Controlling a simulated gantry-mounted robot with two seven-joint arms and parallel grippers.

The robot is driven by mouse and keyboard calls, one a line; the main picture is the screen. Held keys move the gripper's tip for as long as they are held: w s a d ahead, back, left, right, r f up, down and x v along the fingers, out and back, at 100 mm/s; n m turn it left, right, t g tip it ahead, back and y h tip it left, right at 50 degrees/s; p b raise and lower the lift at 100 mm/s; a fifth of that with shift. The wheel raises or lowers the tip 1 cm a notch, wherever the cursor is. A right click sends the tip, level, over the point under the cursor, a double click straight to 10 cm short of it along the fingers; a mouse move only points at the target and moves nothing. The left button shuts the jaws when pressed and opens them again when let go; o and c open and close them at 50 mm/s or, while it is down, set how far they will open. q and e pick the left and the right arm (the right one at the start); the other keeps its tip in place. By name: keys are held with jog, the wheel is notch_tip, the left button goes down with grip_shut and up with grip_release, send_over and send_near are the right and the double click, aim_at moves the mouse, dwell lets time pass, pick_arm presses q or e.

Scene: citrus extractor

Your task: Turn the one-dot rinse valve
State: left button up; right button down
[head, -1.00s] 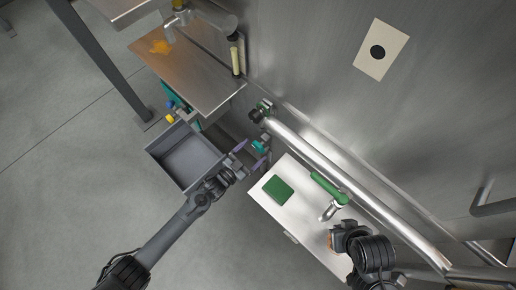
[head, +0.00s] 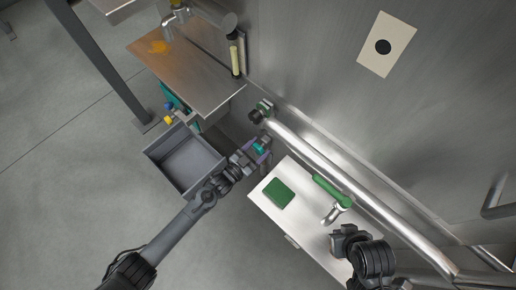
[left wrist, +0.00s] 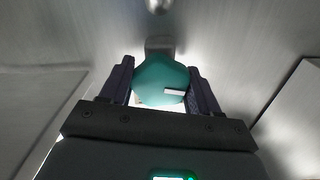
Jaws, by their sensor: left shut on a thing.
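A teal valve knob (head: 259,149) sits low beside the steel wall, just right of a grey open bin. In the left wrist view the teal knob (left wrist: 160,80) is faceted, with a short white bar on its face. My left gripper (head: 256,151) is shut on the knob, one finger on each side of it. A pale plate with one black dot (head: 387,46) is on the steel wall at the upper right. I cannot make out dots on the knob. My right gripper (head: 343,240) is over the right end of the white counter; its fingers are unclear.
The grey bin (head: 183,160) stands left of the knob. A steel pipe (head: 330,173) runs along the wall. The white counter (head: 300,222) holds a green block (head: 278,192) and a green-handled tool (head: 331,191). A steel table (head: 190,75) stands upper left.

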pick_arm(q)
jog(key=shift+c, duration=0.5)
pick_arm(e)
jog(key=shift+d+r, duration=0.1)
pick_arm(q)
jog(key=n+p, duration=0.1)
jog(key=n, duration=0.1)
jog(key=shift+r+n+p, duration=0.15)
jog(key=shift+n+p, duration=0.15)
jog(key=shift+n, duration=0.1)
pick_arm(e)
jog(key=shift+r, duration=0.7)
pick_arm(q)
jog(key=shift+n, duration=0.7)
pick_arm(e)
jog(key=shift+r, duration=0.25)
pick_arm(q)
jog(key=shift+f+n+p, duration=0.2)
jog(key=shift+n+p, duration=0.15)
jog(key=shift+n, duration=0.45)
pick_arm(e)
jog(key=shift+r, duration=0.1)
pick_arm(q)
jog(key=o, duration=1)
jog(key=shift+o, duration=0.2)
